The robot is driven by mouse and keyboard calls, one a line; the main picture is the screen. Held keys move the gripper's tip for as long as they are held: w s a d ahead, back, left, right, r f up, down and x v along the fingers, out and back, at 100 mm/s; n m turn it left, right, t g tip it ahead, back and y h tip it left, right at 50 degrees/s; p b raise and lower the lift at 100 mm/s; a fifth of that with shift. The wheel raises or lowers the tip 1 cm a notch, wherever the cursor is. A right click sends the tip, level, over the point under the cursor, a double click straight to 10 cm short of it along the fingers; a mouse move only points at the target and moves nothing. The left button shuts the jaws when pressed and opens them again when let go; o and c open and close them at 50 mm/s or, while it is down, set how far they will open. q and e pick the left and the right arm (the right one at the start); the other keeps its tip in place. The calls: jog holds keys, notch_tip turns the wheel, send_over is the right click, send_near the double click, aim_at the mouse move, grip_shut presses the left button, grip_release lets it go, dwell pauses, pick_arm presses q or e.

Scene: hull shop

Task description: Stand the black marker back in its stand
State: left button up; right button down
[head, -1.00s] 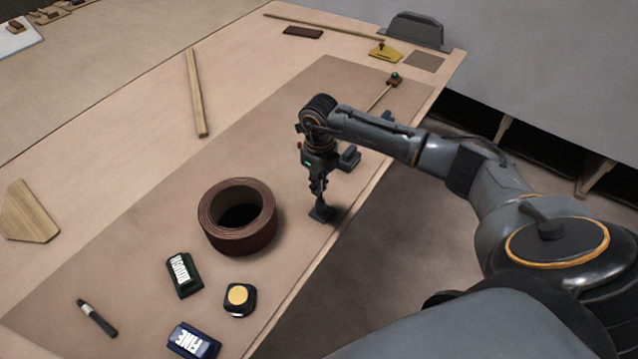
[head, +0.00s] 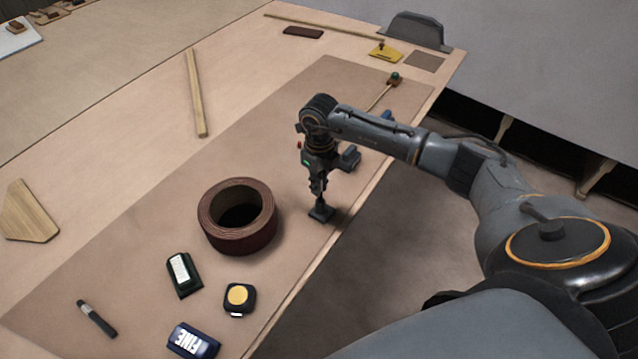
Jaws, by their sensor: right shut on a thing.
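My right gripper (head: 318,188) points down over the right part of the mat. It is shut on the black marker (head: 321,202), a thin dark upright thing mostly hidden by the fingers. Its lower end meets the small dark square stand (head: 321,213) on the mat near the table's edge. I cannot tell how deep it sits in the stand. My left gripper is not in view.
A dark red tape roll (head: 238,216) stands just left of the stand. A wooden strip (head: 196,95) lies farther back.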

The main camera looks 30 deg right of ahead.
jog(key=shift+f+b, duration=0.65)
jog(key=shift+b, duration=0.05)
dwell(0.8)
jog(key=c, duration=1.3)
grip_release()
notch_tip(320, 180, up, 12)
